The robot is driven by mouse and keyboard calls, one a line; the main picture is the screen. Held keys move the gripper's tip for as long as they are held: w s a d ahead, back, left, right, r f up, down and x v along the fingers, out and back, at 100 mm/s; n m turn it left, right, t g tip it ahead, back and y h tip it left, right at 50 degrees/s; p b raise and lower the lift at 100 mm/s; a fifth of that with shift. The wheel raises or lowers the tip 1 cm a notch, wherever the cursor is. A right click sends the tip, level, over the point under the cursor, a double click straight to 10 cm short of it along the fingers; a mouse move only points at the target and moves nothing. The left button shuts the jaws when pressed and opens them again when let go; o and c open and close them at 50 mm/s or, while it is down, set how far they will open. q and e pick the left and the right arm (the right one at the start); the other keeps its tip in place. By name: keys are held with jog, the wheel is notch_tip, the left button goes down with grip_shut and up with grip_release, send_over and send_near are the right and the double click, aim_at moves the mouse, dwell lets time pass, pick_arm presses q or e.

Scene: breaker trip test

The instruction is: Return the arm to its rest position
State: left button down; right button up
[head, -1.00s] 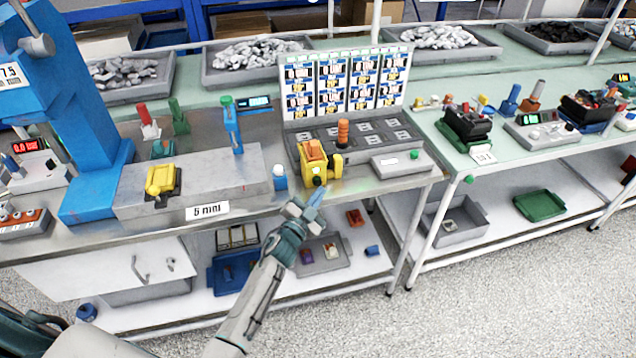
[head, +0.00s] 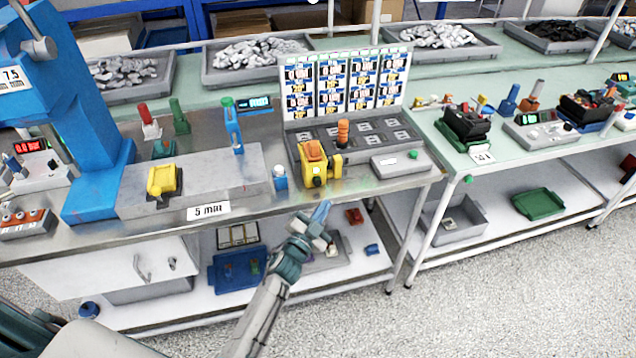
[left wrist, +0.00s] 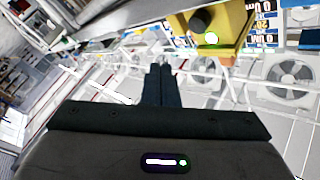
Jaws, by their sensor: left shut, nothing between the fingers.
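My left gripper (head: 322,211) is in front of the bench edge, low and clear of the bench top. Its fingers are shut with nothing between them; they also show pressed together in the left wrist view (left wrist: 160,84). The yellow breaker fixture (head: 313,170) with an orange top stands on the bench at the front of the dark panel, above and behind the gripper, not touching it. It also shows at the top of the left wrist view (left wrist: 213,25). My right gripper is not in either view.
The steel bench edge (head: 390,185) lies just behind the gripper. Below it, a lower shelf (head: 180,305) holds a blue tray (head: 238,280) and small parts. A blue press (head: 85,130) stands at the left. The floor (head: 480,310) at the front right is clear.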

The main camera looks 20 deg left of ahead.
pick_arm(q)
jog(key=shift+f, duration=0.1)
dwell(0.5)
jog(key=s+a+f+n+g+y, duration=0.1)
jog(key=s+a+f+n+g, duration=0.15)
jog(key=s+f, duration=0.7)
jog(key=s+a+f+n+g+y+b, duration=0.15)
jog(key=s+f+g, duration=0.25)
jog(key=f, duration=1.1)
jog(key=s+a+f+n+g+y, duration=0.25)
jog(key=s+f, duration=0.45)
jog(key=f, duration=0.5)
jog(key=s+a+f+n+g, duration=0.1)
jog(key=s+f, duration=0.4)
jog(key=s, duration=0.6)
jog(key=s+a+f+g, duration=0.2)
jog(key=s+f+g, duration=0.3)
jog(key=s, duration=0.7)
jog(key=s+a+f+n+g, duration=0.1)
jog(key=s+f, duration=0.4)
jog(key=s, duration=0.7)
jog(key=shift+s+a+f+n+g, duration=0.2)
jog(key=shift+a+f+n+g, duration=0.15)
jog(key=shift+a+g, duration=0.6)
jog(key=shift+d, duration=0.1)
